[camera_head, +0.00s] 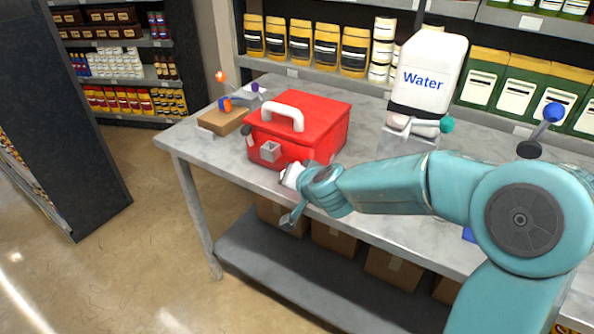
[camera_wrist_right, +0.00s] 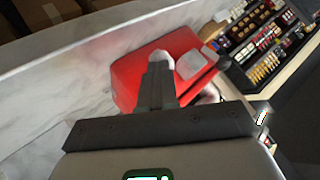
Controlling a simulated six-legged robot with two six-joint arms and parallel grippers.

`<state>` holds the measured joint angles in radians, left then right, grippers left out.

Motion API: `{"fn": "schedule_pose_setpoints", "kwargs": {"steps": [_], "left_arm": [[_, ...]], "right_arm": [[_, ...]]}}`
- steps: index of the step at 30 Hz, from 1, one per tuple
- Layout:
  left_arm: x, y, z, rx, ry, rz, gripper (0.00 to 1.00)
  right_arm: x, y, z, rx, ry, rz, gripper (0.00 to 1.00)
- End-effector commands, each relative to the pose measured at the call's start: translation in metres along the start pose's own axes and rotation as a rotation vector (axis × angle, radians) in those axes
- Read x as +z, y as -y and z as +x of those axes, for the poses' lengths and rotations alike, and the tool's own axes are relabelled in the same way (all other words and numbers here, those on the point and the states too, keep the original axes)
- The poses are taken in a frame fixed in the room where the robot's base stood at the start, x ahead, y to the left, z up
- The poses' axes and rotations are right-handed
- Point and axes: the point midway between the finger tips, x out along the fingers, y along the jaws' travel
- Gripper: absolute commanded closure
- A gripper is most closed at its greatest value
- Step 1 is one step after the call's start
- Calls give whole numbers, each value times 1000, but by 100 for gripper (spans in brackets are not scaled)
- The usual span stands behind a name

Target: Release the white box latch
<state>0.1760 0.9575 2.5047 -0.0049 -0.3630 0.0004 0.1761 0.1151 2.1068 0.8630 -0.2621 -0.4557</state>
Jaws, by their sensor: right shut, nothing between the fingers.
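A red box (camera_head: 312,122) with a white top handle (camera_head: 284,114) stands on the grey table. A pale square fitting (camera_head: 270,151) is on its front face and also shows in the right wrist view (camera_wrist_right: 189,65). A white part (camera_head: 291,175), perhaps the latch, is low at the front right. My right gripper (camera_wrist_right: 160,72) is shut and empty, its tips at a white piece (camera_wrist_right: 161,56) against the red face. I cannot tell whether they touch. In the head view, my wrist partly hides this spot. My left gripper is not in view.
The marble table (camera_head: 365,120) has its front edge just below the box. A brown block (camera_head: 222,119) with small coloured parts stands left of the box. A white water container (camera_head: 430,72) stands to the right. Stocked shelves are behind. Brown cartons (camera_head: 333,238) sit below the table.

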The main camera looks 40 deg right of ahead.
Motion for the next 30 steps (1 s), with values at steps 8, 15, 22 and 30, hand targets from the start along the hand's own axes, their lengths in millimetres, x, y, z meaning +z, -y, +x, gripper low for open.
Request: {"fn": "schedule_pose_setpoints", "kwargs": {"steps": [8,15,22,30], "left_arm": [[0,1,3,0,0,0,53],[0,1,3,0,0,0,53],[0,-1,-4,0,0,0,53],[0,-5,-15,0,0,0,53]], "right_arm": [[1,0,0,-1,-13,-13,100],[1,0,0,-1,-12,-12,100],[-4,3,-3,-1,-12,-12,100],[-10,9,-9,0,-11,-11,100]]}}
